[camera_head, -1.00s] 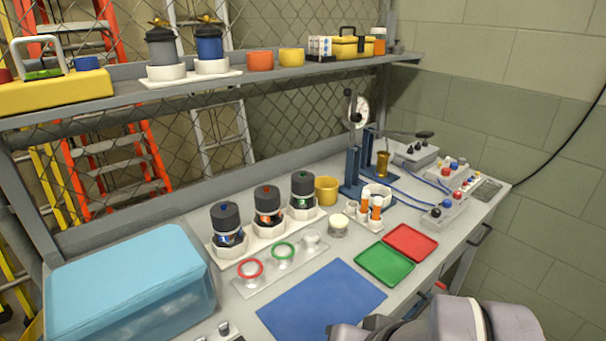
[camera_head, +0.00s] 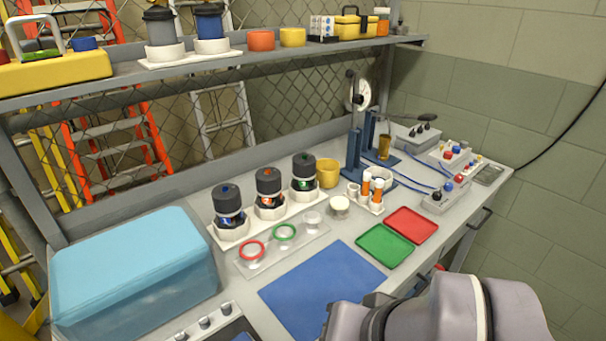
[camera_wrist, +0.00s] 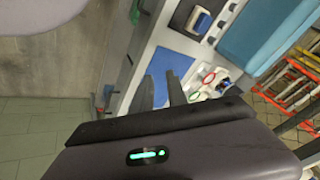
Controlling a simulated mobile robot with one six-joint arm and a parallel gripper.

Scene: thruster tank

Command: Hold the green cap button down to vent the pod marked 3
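Three pods with dark grey caps stand in a row on a white base on the bench. The left pod (camera_head: 228,207) has a blue button, the middle pod (camera_head: 269,190) an orange-red one. The right pod (camera_head: 304,173) has the green cap button (camera_head: 305,157) on top. I cannot read any number on the pods. My gripper (camera_wrist: 160,88) shows in the wrist view with its two dark fingers apart and nothing seen between them. It is away from the pods; its tips do not show clearly in the head view, where my arm fills the lower right.
A clear plate with red and green rings (camera_head: 284,232) lies before the pods. A yellow cup (camera_head: 327,173) stands close right of the green-button pod. A blue cooler (camera_head: 135,270) is at left, a shelf (camera_head: 270,62) above. The blue mat (camera_head: 320,288) is bare.

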